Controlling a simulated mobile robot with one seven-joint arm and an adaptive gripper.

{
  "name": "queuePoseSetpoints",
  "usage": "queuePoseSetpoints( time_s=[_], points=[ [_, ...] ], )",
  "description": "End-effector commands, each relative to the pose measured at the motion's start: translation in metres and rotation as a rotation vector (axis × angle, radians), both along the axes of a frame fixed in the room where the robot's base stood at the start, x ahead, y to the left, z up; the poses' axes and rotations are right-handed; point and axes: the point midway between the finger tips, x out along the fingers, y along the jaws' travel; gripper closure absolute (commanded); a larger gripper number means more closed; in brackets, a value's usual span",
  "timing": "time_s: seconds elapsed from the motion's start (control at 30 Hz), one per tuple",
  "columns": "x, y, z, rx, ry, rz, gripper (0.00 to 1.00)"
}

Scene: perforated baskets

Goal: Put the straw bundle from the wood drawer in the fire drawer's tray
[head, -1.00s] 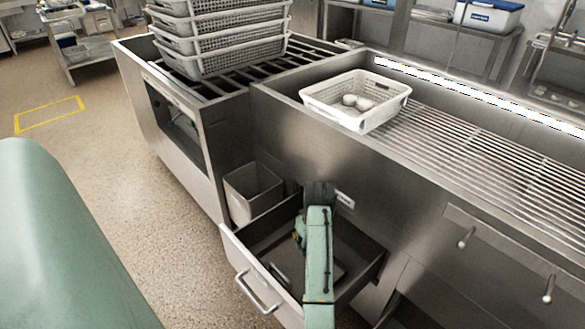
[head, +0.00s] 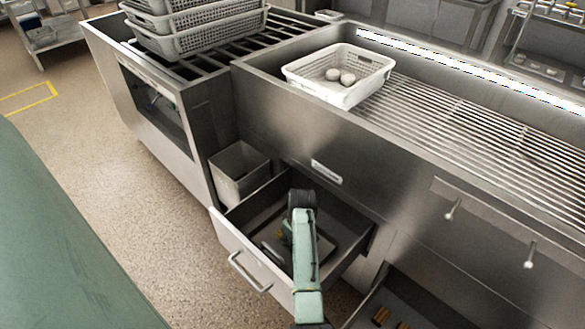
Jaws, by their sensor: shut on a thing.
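The upper drawer (head: 232,244) is pulled open and holds a dark flat tray (head: 340,243). I take this to be the fire drawer. My gripper (head: 275,247) is low inside this drawer, at the tray's left side, partly hidden by my green arm. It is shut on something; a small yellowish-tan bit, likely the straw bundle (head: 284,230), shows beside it. Whether the bundle touches the tray cannot be seen. A second open drawer, likely the wood drawer (head: 356,318), shows at the bottom edge with several brown wood pieces (head: 381,315) in it.
A grey bin (head: 240,172) stands behind the open drawer's left side. A white perforated basket (head: 338,75) with two round pale items sits on the counter above. Stacked grey baskets (head: 195,35) stand at the back left.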

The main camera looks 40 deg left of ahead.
Motion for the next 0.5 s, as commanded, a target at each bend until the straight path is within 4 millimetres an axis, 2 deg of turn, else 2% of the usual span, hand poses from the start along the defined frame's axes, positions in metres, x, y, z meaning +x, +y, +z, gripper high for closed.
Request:
queuePoseSetpoints(
  time_s=[0.37, 0.4, 0.5],
  points=[
    [0.0002, -0.0001, -0.0049, 0.0, 0.0, -0.001, 0.85],
    [0.0002, 0.0001, -0.0036, 0.001, 0.0, -0.001, 0.67],
    [0.0002, 0.0, -0.0035, 0.0, 0.0, -0.001, 0.6]
  ],
)
